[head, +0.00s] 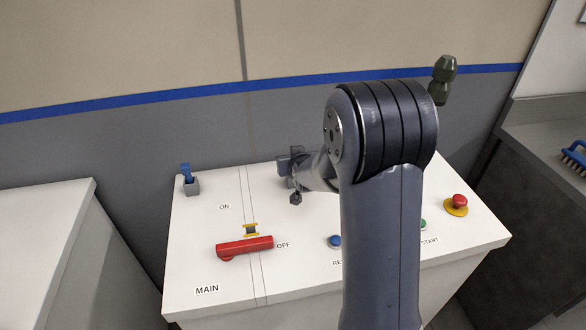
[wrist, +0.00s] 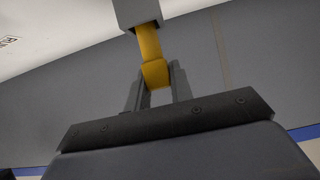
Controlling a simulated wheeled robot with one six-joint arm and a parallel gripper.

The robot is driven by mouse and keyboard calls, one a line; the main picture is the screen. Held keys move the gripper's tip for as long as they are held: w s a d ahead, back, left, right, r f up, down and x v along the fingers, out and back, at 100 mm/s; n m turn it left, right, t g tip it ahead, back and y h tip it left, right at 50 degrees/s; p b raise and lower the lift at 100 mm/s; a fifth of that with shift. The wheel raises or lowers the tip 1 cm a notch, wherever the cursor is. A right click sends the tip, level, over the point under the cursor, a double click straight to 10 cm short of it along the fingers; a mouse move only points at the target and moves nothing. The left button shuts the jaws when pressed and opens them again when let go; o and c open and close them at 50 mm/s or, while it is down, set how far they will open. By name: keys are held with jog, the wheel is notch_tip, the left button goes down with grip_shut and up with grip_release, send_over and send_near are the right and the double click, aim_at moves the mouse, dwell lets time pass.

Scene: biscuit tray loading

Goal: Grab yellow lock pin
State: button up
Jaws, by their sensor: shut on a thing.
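The yellow lock pin (wrist: 149,42) shows in the wrist view, between the two fingers of my gripper (wrist: 156,85). My gripper is shut on its near, wider end. The pin's far end meets a grey block (wrist: 137,12) at the top of that view; how deep it sits in the block cannot be told. In the head view my gripper (head: 295,180) is at the back middle of the white console (head: 190,250), partly behind my arm. The pin cannot be made out there.
A red switch lever (head: 244,246) with a yellow bracket (head: 251,230) lies at OFF. A blue peg (head: 186,172) stands in a grey holder at the back left. A blue button (head: 335,241) and a red emergency button (head: 459,201) sit to the right. A wall rises behind.

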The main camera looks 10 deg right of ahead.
grip_shut()
